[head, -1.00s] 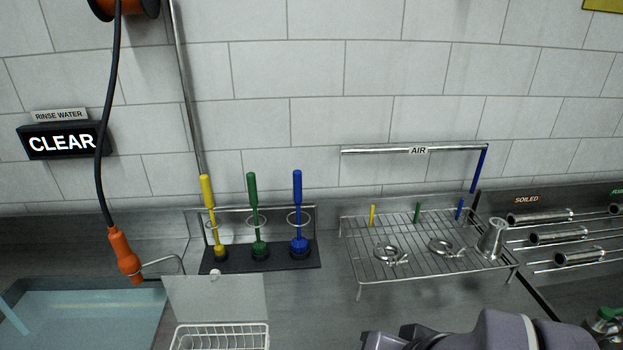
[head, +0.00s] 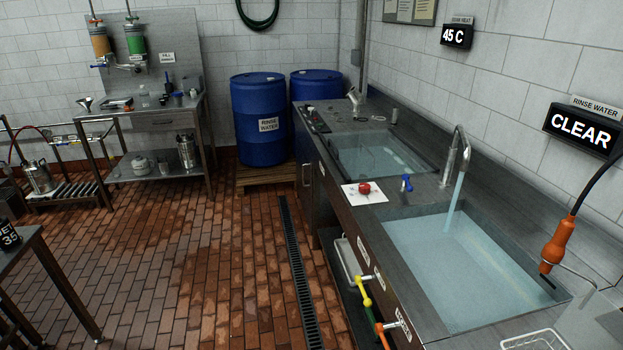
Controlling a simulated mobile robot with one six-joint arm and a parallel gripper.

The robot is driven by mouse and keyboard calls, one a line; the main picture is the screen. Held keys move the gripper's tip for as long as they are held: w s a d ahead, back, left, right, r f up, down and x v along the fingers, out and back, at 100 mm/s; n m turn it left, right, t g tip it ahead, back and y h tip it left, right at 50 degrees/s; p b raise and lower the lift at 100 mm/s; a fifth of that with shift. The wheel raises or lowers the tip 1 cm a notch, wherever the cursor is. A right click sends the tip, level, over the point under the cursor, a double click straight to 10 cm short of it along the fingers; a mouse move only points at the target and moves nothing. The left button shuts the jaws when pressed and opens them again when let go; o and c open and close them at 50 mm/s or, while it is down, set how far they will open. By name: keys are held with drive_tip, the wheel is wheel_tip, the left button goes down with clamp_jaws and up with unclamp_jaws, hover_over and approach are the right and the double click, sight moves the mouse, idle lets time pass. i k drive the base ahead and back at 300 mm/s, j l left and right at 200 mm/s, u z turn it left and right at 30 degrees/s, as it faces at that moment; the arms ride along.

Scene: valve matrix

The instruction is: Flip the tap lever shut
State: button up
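The tap (head: 462,152) is a curved metal spout at the back of the near sink. Water (head: 454,203) runs from it into the full near sink basin (head: 416,273). A small blue lever (head: 407,183) stands on the counter to the left of the tap and looks like the tap lever. Its exact angle is too small to tell. My gripper is not in view.
A red object on a white card (head: 364,192) lies near the blue lever. A second filled basin (head: 376,158) is beyond. An orange sprayer (head: 557,245) hangs at the right. The brick floor (head: 215,255) left of the counter is open.

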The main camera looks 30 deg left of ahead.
sight(410, 189)
drive_tip(key=u, duration=0.45)
drive_tip(key=i+j, duration=0.85)
drive_tip(key=i, duration=0.2)
drive_tip(key=i+j+z, duration=0.1)
drive_tip(key=i+j, duration=0.8)
drive_tip(key=i, duration=0.6)
